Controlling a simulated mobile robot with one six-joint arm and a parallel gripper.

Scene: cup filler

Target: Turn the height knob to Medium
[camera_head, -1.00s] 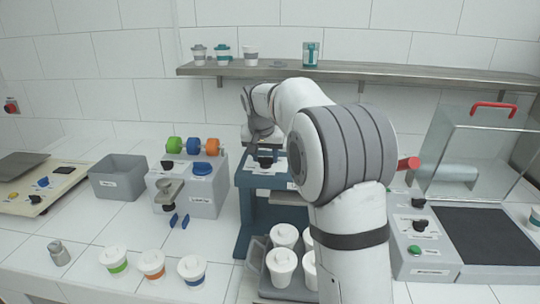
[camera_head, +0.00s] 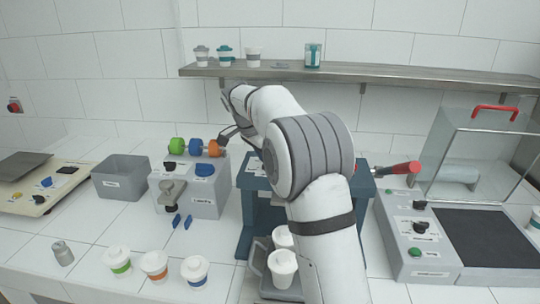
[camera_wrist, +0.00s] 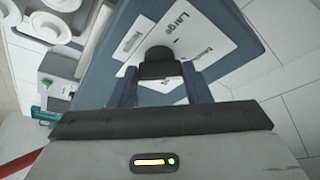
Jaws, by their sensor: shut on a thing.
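The blue cup filler (camera_head: 257,210) stands in the middle of the counter, partly behind my arm. In the wrist view a black knob (camera_wrist: 158,54) sits on its white label plate (camera_wrist: 205,32), where the word "Large" can be read. The other words are too small or cut off. My gripper (camera_wrist: 160,73) is shut on this knob, with one blue finger on each side of it. The knob's pointer is hidden, so its setting cannot be told.
A grey machine (camera_head: 203,190) with green, blue and orange rollers stands left of the filler. White cups (camera_head: 283,266) sit on a tray at the filler's base. A red handle (camera_head: 398,168) sticks out on the right. Lidded cups (camera_head: 154,262) stand at the front left.

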